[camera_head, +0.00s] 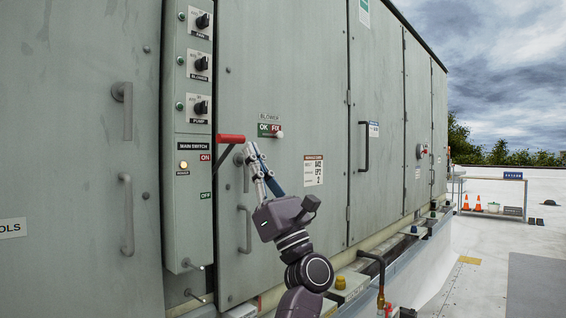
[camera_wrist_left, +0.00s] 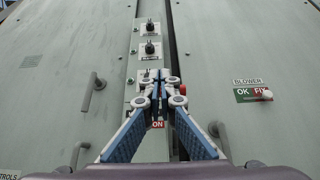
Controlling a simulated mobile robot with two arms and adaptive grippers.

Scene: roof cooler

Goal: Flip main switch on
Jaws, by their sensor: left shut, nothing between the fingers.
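The main switch panel (camera_head: 192,150) is a narrow grey strip labelled MAIN SWITCH, with a red ON label (camera_head: 205,157) above a green OFF label (camera_head: 205,195). Its red handle (camera_head: 231,139) is raised, slightly above ON level, and sticks out to the right. An amber light (camera_head: 183,165) beside ON looks lit. My left gripper (camera_head: 251,150) is shut and empty, its tips just right of and slightly below the handle's end; I cannot tell if they touch. In the left wrist view, the shut fingertips (camera_wrist_left: 161,80) partly hide the red handle (camera_wrist_left: 182,89). My right gripper is not in view.
Several black rotary knobs (camera_head: 201,63) sit above the switch. A BLOWER tag with OK and FIX (camera_head: 269,130) is on the door right of my gripper. Door handles (camera_head: 126,215) protrude on both sides. A pipe (camera_head: 377,270) stands low at right; open roof lies farther right.

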